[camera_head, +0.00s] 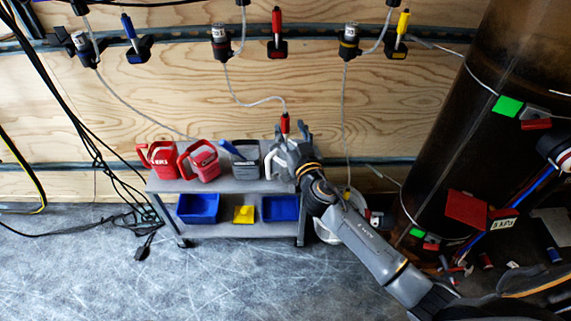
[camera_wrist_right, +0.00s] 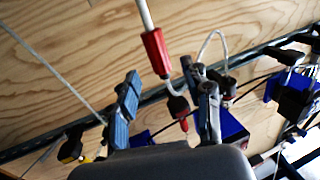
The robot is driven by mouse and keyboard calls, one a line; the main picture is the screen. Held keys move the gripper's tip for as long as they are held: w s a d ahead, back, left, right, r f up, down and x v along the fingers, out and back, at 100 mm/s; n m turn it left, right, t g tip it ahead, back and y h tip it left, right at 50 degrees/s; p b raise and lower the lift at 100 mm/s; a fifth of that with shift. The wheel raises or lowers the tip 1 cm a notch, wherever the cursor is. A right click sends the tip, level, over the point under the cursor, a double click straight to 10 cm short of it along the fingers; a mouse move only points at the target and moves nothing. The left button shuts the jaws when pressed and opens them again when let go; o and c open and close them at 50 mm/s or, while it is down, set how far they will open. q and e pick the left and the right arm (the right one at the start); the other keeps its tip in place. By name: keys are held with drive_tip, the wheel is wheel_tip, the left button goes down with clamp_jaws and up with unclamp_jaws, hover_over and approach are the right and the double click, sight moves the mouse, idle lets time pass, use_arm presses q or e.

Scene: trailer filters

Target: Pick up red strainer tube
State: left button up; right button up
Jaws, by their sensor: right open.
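A red tube piece (camera_head: 285,123) with a thin clear hose leading into its top stands in front of the plywood wall, just above the right end of the shelf. My right gripper (camera_head: 289,132) is open, with its fingers either side of the red piece's lower end. Contact with the fingers cannot be seen. My left gripper is not in view.
The shelf (camera_head: 237,185) carries red jugs (camera_head: 160,160) and a grey one (camera_head: 244,160) on top, with blue bins (camera_head: 198,208) below. A large dark cylinder (camera_head: 465,125) stands on the right. Cables hang at the left. The floor in front is clear.

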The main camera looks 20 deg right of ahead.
sight(287, 122)
drive_tip(key=w, duration=0.5)
drive_tip(key=shift+w+r, duration=0.1)
drive_tip(key=shift+r, duration=0.1)
clamp_jaws()
